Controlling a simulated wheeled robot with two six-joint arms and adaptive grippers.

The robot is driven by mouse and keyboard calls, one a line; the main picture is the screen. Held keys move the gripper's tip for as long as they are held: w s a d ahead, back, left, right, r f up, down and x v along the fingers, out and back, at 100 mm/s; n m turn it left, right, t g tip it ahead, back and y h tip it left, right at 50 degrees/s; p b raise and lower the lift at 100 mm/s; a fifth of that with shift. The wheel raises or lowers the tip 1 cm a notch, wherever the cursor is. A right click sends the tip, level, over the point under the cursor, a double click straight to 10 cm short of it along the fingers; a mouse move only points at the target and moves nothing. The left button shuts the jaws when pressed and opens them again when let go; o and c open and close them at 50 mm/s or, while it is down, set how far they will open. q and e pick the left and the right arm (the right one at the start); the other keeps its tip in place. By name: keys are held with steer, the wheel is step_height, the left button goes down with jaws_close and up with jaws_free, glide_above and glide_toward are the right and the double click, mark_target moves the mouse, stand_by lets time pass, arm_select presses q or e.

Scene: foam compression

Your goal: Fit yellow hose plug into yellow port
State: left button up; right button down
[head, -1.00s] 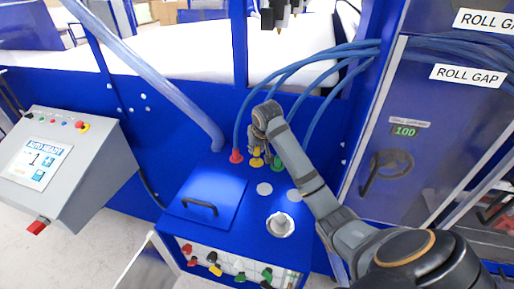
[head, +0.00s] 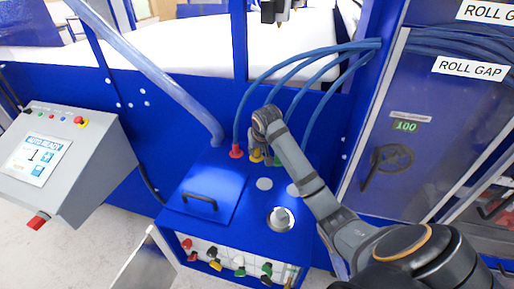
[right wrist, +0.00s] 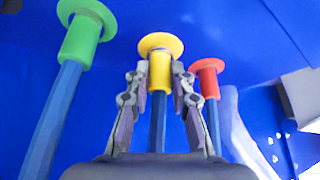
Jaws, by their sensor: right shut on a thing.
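The yellow hose plug (right wrist: 159,72) is between the two fingers of my right gripper (right wrist: 157,88), which is shut on it. Its blue hose (right wrist: 158,125) runs back between the fingers. The plug's wide yellow collar (right wrist: 161,43) is at the blue panel surface; I cannot tell whether it touches or is fully seated. The yellow port is hidden behind it. In the head view my right gripper (head: 257,148) points down at the yellow plug (head: 256,156), between the red and green plugs. My left gripper is not in view.
A red plug (head: 236,151) and a green plug (right wrist: 80,40) with blue hoses stand close on either side. The blue box top has a handled lid (head: 205,192) and a round silver fitting (head: 281,218). Coloured connectors (head: 215,260) line its front. A grey control panel (head: 60,165) stands left.

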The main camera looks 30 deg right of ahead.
steer(key=shift+f, duration=0.15)
steer(key=c, duration=1.1)
jaws_free()
steer(key=v, duration=1.2)
steer(key=shift+f, duration=0.1)
